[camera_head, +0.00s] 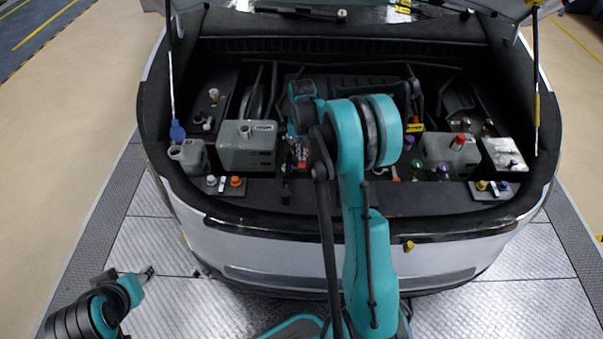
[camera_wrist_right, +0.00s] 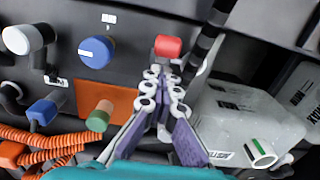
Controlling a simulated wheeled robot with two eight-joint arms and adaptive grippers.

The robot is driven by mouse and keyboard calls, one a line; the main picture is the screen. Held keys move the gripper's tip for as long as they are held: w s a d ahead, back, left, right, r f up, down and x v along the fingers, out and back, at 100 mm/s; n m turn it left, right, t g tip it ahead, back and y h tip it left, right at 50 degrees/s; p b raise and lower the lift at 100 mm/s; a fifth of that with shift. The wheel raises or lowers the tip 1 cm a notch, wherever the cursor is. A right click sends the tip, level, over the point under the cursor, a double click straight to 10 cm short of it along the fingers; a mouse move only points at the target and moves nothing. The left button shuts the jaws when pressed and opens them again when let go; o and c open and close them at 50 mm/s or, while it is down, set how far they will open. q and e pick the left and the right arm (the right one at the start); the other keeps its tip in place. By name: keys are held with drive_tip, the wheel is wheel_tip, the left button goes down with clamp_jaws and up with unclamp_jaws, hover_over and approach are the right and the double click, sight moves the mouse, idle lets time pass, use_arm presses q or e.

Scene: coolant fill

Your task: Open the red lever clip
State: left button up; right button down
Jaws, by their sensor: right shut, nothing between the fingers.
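My right gripper (camera_wrist_right: 164,82) is shut and empty in the right wrist view, with its fingertips close together. A short red piece (camera_wrist_right: 168,46), perhaps the red lever clip, shows just beyond the fingertips. I cannot tell whether they touch it. Its lower part is hidden, so I cannot tell whether a lever is raised. In the head view, the right arm reaches into the open car bay, and a small red part (camera_head: 302,165) shows below the wrist. My left gripper (camera_head: 148,272) is at the lower left, outside the car; its fingers are too small to read.
A grey tank (camera_wrist_right: 242,120) stands right of the fingers. A black hose (camera_wrist_right: 205,45) runs beside the red piece. A blue cap (camera_wrist_right: 96,52), a green-ended connector (camera_wrist_right: 100,116) and orange corrugated hoses (camera_wrist_right: 60,142) are at left. The car's front edge (camera_head: 250,223) borders the bay.

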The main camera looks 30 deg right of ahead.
drive_tip(key=shift+w+d, duration=0.1)
drive_tip(key=shift+w, duration=0.05)
drive_tip(key=shift+r, duration=0.15)
drive_tip(key=shift+w+d+r, duration=0.2)
drive_tip(key=shift+w+d, duration=0.15)
drive_tip(key=shift+w, duration=0.25)
drive_tip(key=shift+w+d+r+p, duration=0.3)
drive_tip(key=shift+w+d+p, duration=0.1)
drive_tip(key=shift+w, duration=0.2)
drive_tip(key=c, duration=2.2)
unclamp_jaws()
drive_tip(key=o, duration=0.4)
drive_tip(key=shift+r, duration=0.1)
